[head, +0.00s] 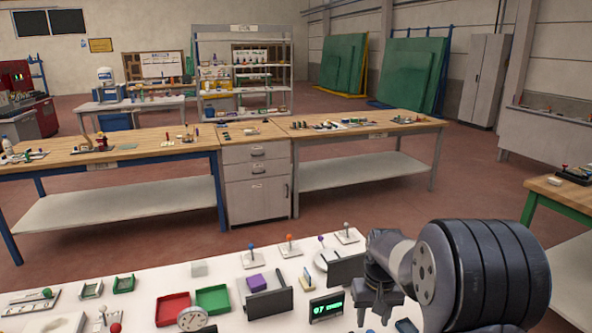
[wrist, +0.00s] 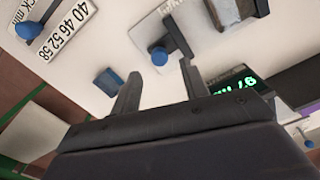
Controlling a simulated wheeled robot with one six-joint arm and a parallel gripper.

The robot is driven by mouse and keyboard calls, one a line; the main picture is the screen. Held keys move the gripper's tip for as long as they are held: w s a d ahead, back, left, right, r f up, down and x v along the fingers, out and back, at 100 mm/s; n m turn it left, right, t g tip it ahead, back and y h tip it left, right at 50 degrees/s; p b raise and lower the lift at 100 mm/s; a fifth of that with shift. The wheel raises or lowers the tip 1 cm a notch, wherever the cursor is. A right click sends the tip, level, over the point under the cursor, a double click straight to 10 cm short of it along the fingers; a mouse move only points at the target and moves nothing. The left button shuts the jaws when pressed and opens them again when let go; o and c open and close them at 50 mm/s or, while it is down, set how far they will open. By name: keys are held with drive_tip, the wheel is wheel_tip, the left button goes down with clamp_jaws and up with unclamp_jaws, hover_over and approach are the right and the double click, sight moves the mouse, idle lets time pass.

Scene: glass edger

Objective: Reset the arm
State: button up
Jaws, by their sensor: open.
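My gripper (head: 373,305) hangs over the right part of the white table (head: 150,280) in the head view, beside a small display with green characters (head: 326,307). In the wrist view my gripper (wrist: 159,75) has its two fingers spread apart with nothing between them. Beyond the fingers are a blue knob (wrist: 159,56) on a pale plate and a small blue block (wrist: 108,82). The green display (wrist: 235,85) shows behind the right finger, partly hidden by my gripper's body. My arm hides part of the table's right end in the head view.
The white table also holds a red tray (head: 172,308), a green tray (head: 212,298), a round gauge (head: 192,318), a purple block (head: 257,283) and a dark upright panel (head: 345,270). A wooden workbench (head: 370,128) stands beyond, with open floor between.

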sight(369, 330)
wheel_tip(369, 330, down, 4)
drive_tip(key=shift+f, duration=0.2)
drive_tip(key=shift+s+a+r, duration=0.1)
drive_tip(key=shift+a, duration=0.2)
